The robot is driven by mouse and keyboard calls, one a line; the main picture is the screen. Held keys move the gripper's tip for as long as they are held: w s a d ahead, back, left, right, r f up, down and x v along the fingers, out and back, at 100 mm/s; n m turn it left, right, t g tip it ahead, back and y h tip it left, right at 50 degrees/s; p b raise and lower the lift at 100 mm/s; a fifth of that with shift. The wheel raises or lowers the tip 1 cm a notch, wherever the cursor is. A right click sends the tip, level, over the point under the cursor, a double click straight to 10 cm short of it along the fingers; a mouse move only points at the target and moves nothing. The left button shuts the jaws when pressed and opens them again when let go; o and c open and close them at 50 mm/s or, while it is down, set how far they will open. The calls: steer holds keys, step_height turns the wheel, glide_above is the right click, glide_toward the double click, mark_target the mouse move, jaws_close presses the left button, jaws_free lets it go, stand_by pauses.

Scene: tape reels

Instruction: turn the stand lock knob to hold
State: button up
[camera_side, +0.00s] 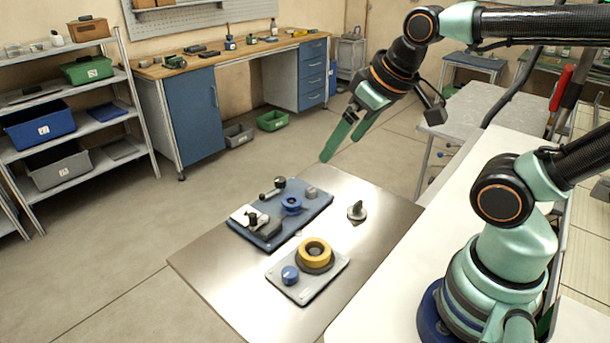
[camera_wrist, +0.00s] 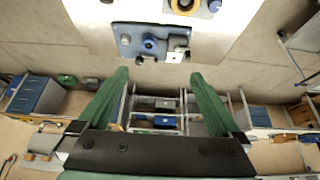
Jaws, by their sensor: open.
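A blue round knob (camera_side: 290,275) sits on the corner of a light grey stand plate (camera_side: 297,295), beside a yellow reel (camera_side: 314,252). I take this to be the stand lock knob; its marks are too small to read. In the wrist view the blue knob (camera_wrist: 214,6) and yellow reel (camera_wrist: 184,6) are at the top edge, partly cut off. My gripper (camera_side: 342,147) is open and empty, high above the far edge of the metal table, well away from the knob. Both green fingers (camera_wrist: 159,73) show apart in the wrist view.
A blue plate (camera_side: 315,218) behind the stand carries a blue reel (camera_side: 291,205), a white-and-grey block (camera_side: 262,225) and small dark parts. A grey upright piece (camera_side: 357,212) stands to the right. The metal table's (camera_side: 225,270) front left is clear.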

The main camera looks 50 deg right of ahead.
steer(key=c, duration=0.4)
steer(key=n+g, duration=0.6)
steer(key=n, duration=0.9)
glide_toward(289, 272)
step_height(289, 272, down, 8)
steer(key=shift+s+f, duration=0.15)
steer(key=shift+f, duration=0.1)
jaws_close()
